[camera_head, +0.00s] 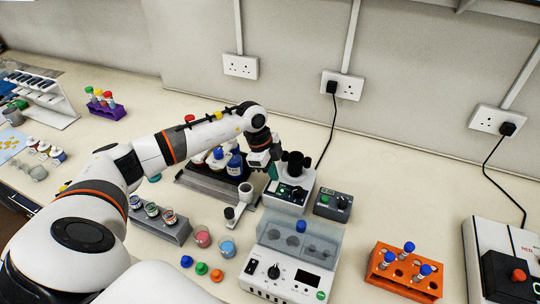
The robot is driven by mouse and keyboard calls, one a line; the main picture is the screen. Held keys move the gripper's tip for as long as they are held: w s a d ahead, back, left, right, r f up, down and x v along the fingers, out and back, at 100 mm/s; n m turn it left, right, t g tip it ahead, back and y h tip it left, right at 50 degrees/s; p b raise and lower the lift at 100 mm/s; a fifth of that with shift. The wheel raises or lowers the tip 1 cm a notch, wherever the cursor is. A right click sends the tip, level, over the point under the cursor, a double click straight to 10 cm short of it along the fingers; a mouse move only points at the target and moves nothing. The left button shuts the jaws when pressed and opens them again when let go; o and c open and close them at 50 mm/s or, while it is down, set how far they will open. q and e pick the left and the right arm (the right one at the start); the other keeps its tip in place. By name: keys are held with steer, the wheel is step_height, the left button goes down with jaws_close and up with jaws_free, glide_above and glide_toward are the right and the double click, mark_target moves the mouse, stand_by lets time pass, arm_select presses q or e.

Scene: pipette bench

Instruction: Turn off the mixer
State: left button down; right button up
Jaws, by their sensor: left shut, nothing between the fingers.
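A white device with a black cup-like top, which looks like the mixer (306,183), stands on the bench near the back wall, right of centre. Its dark front panel (290,193) has a green-lit spot and a black knob. My left gripper (271,168) is shut and empty. It points down at the device's left side, close to the panel. I cannot tell whether it touches the device. My right gripper is not in view.
A small grey control box (333,205) stands right of the mixer. A white machine with a clear lid (292,262) is in front. An orange rack (405,271) with blue-capped tubes stands to the right. Bottles (234,163) stand under my left arm. Bench is clear behind the orange rack.

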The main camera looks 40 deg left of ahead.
arm_select(q)
steer(key=shift+f, duration=0.65)
steer(key=shift+w+f, duration=0.2)
steer(key=shift+f, duration=0.1)
steer(key=shift+s, duration=0.1)
